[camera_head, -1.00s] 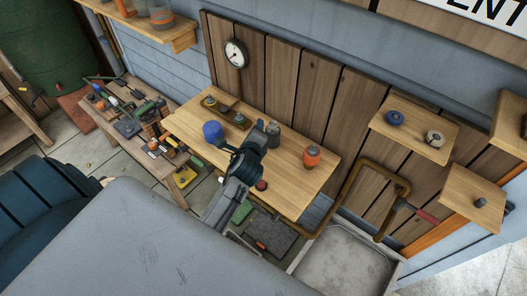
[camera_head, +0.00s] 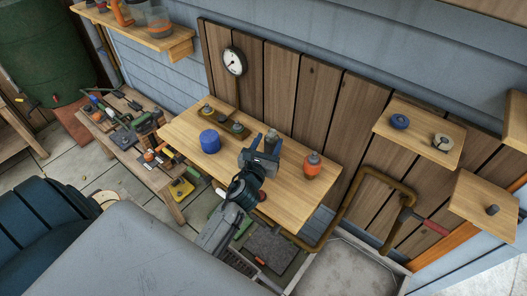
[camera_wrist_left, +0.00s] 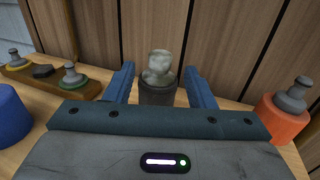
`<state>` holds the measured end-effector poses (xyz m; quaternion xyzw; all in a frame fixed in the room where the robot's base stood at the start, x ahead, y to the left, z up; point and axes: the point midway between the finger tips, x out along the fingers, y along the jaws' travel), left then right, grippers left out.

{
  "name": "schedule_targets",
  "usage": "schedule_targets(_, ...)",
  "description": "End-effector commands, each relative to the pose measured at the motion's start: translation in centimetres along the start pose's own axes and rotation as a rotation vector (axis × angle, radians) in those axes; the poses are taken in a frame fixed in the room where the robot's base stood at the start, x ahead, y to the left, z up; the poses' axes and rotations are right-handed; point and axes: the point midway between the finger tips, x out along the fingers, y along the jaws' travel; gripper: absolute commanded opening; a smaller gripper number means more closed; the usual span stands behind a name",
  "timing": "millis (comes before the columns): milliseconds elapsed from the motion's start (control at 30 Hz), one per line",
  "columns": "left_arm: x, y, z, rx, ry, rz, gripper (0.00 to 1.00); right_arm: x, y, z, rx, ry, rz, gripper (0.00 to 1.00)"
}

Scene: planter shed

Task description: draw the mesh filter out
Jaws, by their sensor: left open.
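A dark grey cylindrical holder (camera_wrist_left: 157,94) stands on the wooden table, with a mottled pale grey knob (camera_wrist_left: 160,64) rising from its top. I cannot tell how much of a mesh filter sits inside. In the left wrist view, my left gripper (camera_wrist_left: 160,86) is open, with one blue finger on each side of the holder and gaps showing to both. In the head view, my left gripper (camera_head: 265,143) reaches over the table from the front and largely hides the holder. My right gripper is not in view.
On the table (camera_head: 285,197), a blue cylinder (camera_head: 209,141) stands left and an orange canister (camera_head: 312,166) right. A wooden rack with knobbed pieces (camera_wrist_left: 40,86) lies behind the blue cylinder. A plank wall (camera_head: 300,90) closes the back. A tool-covered bench (camera_head: 175,210) stands left.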

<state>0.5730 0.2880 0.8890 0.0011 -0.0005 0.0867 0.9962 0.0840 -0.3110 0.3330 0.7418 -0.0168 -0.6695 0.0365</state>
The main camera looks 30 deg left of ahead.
Motion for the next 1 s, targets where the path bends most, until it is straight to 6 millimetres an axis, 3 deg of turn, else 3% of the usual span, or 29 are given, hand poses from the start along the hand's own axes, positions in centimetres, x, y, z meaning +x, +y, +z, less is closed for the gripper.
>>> schedule_targets(100, 2.4, 0.0, 0.1, 0.0, -0.001, 0.0, 0.5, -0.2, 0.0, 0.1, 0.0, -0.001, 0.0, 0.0)
schedule_targets(300, 5.0, 0.0, 0.0, -0.001, 0.0, 0.001, 0.5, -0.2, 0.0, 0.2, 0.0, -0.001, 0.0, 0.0)
schedule_targets(733, 6.0, 0.1, 0.0, -0.002, 0.001, 0.001, 0.5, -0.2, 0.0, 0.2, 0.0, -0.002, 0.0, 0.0)
schedule_targets(767, 6.0, 0.1, 0.0, -0.002, 0.001, 0.001, 0.48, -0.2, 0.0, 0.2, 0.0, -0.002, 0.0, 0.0)
schedule_targets(1000, 6.0, 0.0, 0.0, -0.002, 0.001, 0.001, 0.02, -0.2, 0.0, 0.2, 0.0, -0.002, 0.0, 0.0)
